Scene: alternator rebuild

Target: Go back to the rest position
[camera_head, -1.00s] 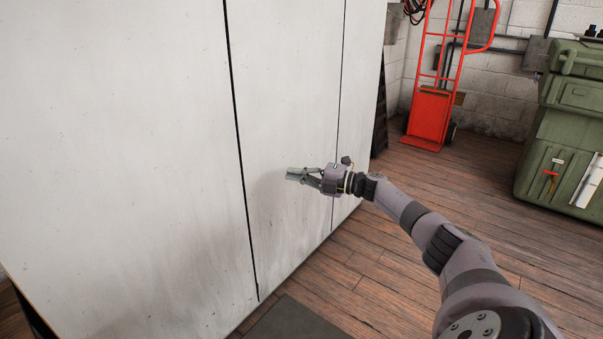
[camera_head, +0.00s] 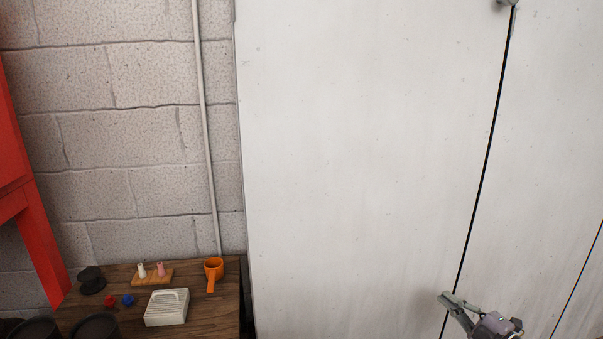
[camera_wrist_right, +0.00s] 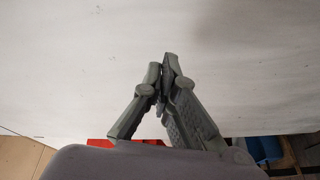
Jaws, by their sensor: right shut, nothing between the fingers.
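My right gripper (camera_head: 446,297) is at the lower right of the head view, in front of the white cabinet (camera_head: 350,150). Its fingers are shut with nothing between them. In the right wrist view the closed fingertips (camera_wrist_right: 168,60) point toward the white cabinet surface (camera_wrist_right: 70,70). Whether they touch the cabinet cannot be told. My left gripper is not in view.
A red frame (camera_head: 40,235) stands at the left edge.

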